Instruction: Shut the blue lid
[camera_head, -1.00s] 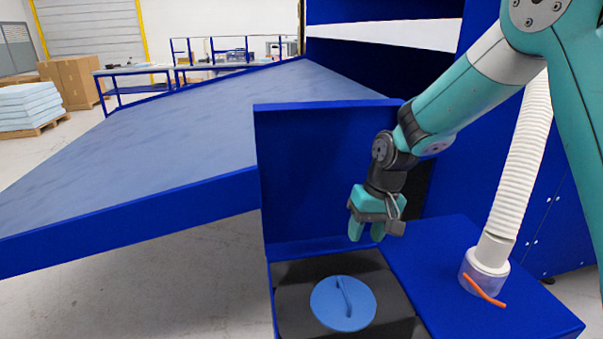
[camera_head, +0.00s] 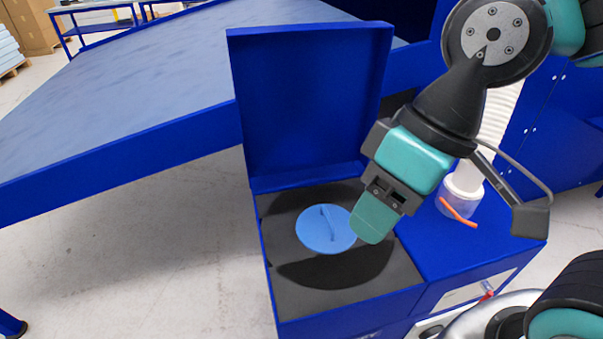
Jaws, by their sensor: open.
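The blue lid (camera_head: 300,105) is a flat panel standing upright at the back edge of the blue box (camera_head: 345,317), so the box is open. A round light-blue disc (camera_head: 318,240) with a raised handle lies on the black surface (camera_head: 320,302) inside the box opening. My gripper (camera_head: 374,218) points down and to the left above the right side of the opening. It is open and empty, in front of the lid's lower right side and apart from it. One teal finger shows clearly; the other is hidden. The gripper overlaps the disc's right edge in the picture.
A large blue table (camera_head: 150,100) slopes away behind the lid on the left. To the right, a clear cup-like base (camera_head: 455,204) with an orange strip and a white hose stands on the blue top. Floor left of the box is free.

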